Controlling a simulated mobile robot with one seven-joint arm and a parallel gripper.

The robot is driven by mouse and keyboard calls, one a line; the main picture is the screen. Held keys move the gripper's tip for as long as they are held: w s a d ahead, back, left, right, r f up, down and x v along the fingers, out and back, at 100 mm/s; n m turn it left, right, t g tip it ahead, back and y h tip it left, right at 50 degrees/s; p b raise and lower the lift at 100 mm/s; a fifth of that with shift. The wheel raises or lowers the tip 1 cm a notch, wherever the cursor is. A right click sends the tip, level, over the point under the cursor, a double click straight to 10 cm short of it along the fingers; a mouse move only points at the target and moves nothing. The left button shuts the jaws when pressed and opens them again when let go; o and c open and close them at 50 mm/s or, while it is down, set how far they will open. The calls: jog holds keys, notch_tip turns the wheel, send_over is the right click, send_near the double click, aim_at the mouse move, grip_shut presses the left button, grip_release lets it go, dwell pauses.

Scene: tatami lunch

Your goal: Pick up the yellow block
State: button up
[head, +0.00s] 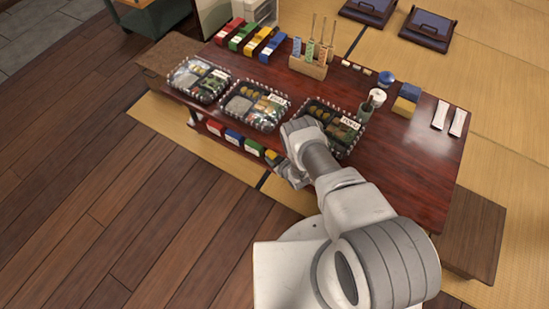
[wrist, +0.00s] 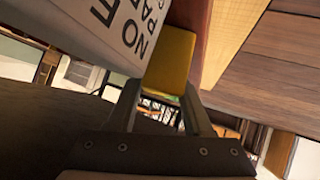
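A yellow block (head: 273,158) stands at the right end of a row on the low shelf under the table's front edge. My gripper (head: 291,180) is low in front of the table, just right of that block. In the wrist view the yellow block (wrist: 172,62) shows just beyond and between the fingertips of my gripper (wrist: 162,90). The fingers are apart, and I cannot tell whether they touch it. A second yellow block (head: 404,106) sits on the tabletop at the right, against a blue one.
A white surface with black lettering (wrist: 115,35) is close on the left in the wrist view. Red, blue and green blocks (head: 234,137) line the shelf. Bento trays (head: 255,121) line the table's (head: 400,170) front. The wooden floor (head: 110,200) at the left is clear.

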grip_shut()
jog(key=shift+r, duration=0.3)
dwell(0.4)
